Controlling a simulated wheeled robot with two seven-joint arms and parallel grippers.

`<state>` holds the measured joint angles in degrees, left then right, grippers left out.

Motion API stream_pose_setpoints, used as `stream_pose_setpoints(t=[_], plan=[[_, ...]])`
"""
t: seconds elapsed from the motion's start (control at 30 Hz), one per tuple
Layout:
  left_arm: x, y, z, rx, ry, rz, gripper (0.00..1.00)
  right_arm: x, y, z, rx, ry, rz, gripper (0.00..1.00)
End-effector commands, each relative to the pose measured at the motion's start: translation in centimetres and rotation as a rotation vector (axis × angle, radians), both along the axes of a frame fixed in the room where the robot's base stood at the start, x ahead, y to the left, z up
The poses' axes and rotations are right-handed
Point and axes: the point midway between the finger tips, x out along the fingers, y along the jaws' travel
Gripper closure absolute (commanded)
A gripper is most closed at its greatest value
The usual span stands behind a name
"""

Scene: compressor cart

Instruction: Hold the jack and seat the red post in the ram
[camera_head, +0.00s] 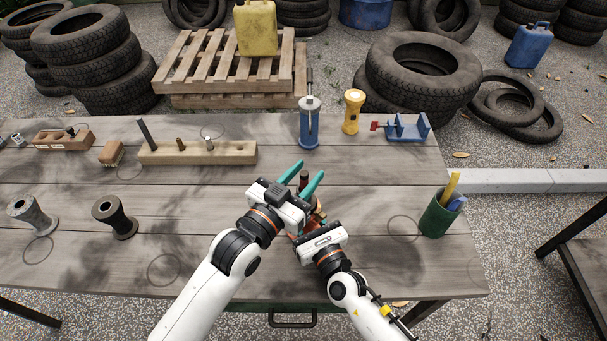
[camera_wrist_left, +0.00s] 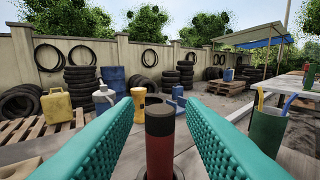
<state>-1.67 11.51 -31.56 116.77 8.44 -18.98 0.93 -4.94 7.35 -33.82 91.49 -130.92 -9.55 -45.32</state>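The red post (camera_wrist_left: 160,158) with a black top stands upright between the teal fingers of my left gripper (camera_wrist_left: 160,130) in the left wrist view. Gaps show on both sides of it, so the gripper is open. In the head view the dark top of the post (camera_head: 304,176) shows between the fingers of my left gripper (camera_head: 304,172). My right gripper (camera_head: 314,216) is just below and right of it, beside an orange-red body that may be the jack (camera_head: 293,236). My wrists hide most of that body, the right fingertips and the post's lower end.
Along the table's (camera_head: 370,190) back stand a wooden block with pegs (camera_head: 195,153), a blue can (camera_head: 309,128), a yellow flashlight (camera_head: 352,112) and a blue vise-like piece (camera_head: 405,128). Spools (camera_head: 114,217) stand left. A green cup (camera_head: 437,217) stands at the right edge.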

Motion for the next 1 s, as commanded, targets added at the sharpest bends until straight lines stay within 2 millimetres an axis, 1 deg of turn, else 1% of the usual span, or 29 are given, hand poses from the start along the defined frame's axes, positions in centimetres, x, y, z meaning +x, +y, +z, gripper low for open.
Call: stream_pose_setpoints(t=[0.17, 0.23, 0.37, 0.6, 0.7, 0.83, 1.0], plan=[[0.0, 0.0, 0.3, -0.001, -0.001, 0.000, 0.64, 0.0, 0.0, -0.1, -0.001, 0.000, 0.000, 1.00], [-0.5, 0.4, 0.2, 0.002, 0.002, 0.000, 0.64, 0.0, 0.0, -0.1, -0.001, 0.000, 0.000, 1.00], [-2.3, 1.6, 0.2, 0.003, 0.002, 0.000, 0.64, 0.0, -0.1, -0.1, -0.001, 0.000, -0.001, 1.00], [-6.7, 4.7, 0.1, 0.003, 0.005, -0.001, 0.64, 0.0, -0.1, -0.1, 0.000, 0.001, -0.001, 1.00], [-8.2, 5.7, 0.2, 0.002, 0.003, -0.001, 0.64, 0.0, 0.0, -0.1, 0.000, 0.001, -0.001, 1.00], [-9.3, 6.5, 0.2, 0.001, 0.002, 0.000, 0.64, 0.0, 0.0, -0.1, -0.001, 0.000, 0.000, 1.00], [-9.8, 6.9, 0.3, 0.001, 0.001, 0.000, 0.64, 0.0, 0.0, -0.1, -0.001, 0.000, 0.000, 1.00]])
